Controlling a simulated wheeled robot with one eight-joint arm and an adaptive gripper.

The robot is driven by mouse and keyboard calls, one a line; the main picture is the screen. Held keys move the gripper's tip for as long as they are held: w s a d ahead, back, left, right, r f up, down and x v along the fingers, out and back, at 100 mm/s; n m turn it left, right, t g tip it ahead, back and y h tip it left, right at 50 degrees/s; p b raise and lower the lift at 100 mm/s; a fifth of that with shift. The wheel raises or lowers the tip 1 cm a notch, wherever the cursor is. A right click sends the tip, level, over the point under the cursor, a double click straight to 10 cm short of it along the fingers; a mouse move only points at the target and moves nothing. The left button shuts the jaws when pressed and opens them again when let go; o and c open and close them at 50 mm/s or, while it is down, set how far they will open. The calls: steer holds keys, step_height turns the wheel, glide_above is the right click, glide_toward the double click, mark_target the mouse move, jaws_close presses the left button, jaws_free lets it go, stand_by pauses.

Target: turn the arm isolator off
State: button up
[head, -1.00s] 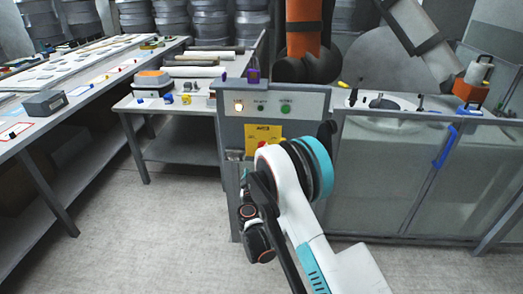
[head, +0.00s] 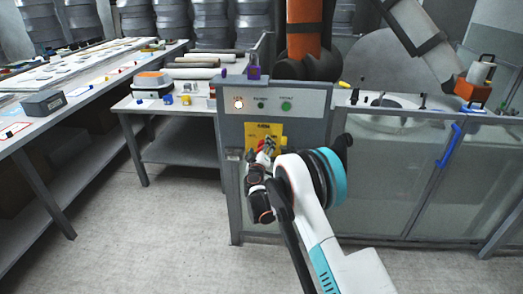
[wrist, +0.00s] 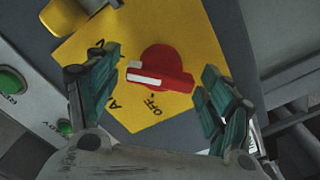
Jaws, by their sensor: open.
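The arm isolator is a red rotary knob (wrist: 160,68) on a yellow plate (wrist: 185,25), fixed to the grey cabinet. In the wrist view its white-marked end points left, and the printed OFF lies below the knob, away from that end. The yellow plate also shows in the head view (head: 277,128), with the knob mostly hidden by my gripper. My gripper (wrist: 161,72) is open, its two green-padded fingers on either side of the knob. A gap shows at the left finger; the right finger is close to the knob's right end, and I cannot tell whether it touches.
The cabinet front (head: 310,130) carries a lit lamp (head: 238,103) and green buttons (head: 286,106) above the plate. A purple padlock-like item (head: 253,72) sits on its top. A workbench (head: 165,105) stands left and a glazed enclosure (head: 385,180) right. The floor in front is clear.

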steer(key=c, duration=1.1)
steer(key=shift+n, duration=0.4)
steer(key=n, duration=0.3)
steer(key=shift+n, duration=0.4)
steer(key=n, duration=0.4)
steer(key=shift+f, duration=0.15)
steer(key=n, duration=0.5)
steer(key=shift+f, duration=0.15)
steer(key=n, duration=0.4)
steer(key=shift+f+n, duration=0.1)
steer(key=shift+n, duration=0.2)
